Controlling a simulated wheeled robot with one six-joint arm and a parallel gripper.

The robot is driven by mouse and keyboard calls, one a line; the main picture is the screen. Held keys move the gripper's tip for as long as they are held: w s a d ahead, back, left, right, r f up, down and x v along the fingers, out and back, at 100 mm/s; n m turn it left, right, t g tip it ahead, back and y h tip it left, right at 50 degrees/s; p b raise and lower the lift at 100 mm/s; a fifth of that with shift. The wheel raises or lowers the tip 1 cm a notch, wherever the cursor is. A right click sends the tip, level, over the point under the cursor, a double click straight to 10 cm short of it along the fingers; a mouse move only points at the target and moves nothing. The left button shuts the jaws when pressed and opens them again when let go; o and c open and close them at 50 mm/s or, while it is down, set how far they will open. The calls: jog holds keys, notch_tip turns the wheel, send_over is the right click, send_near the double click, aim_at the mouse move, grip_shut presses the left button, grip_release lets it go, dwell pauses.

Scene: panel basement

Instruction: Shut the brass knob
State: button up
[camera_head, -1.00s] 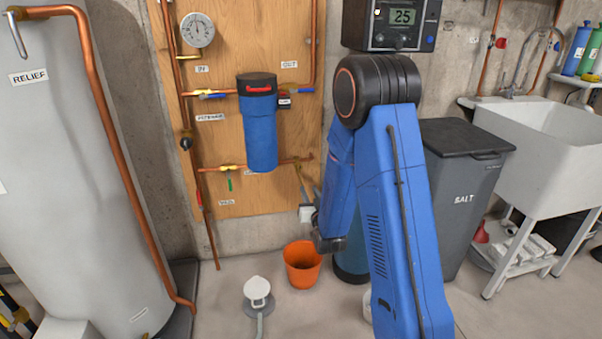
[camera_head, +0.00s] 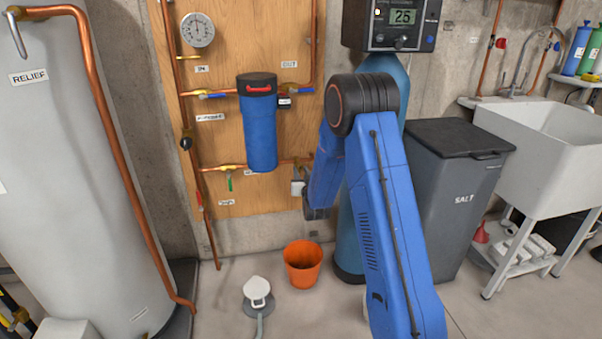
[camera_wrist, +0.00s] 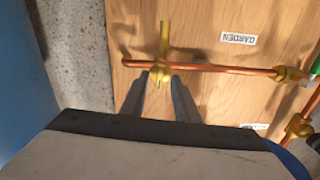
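In the head view my gripper (camera_head: 299,172) is at the right end of the lower pipe, and the knob is too small and covered to make out.
A wooden panel (camera_head: 222,150) carries pipes, a blue filter housing (camera_head: 262,125) and a green-handled valve (camera_head: 229,183). A label reading GARDEN (camera_wrist: 238,39) is near the knob. An orange bucket (camera_head: 302,264) stands below, with a softener tank (camera_head: 350,235) to its right.

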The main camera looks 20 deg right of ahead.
jog(key=shift+w, duration=0.25)
grip_shut()
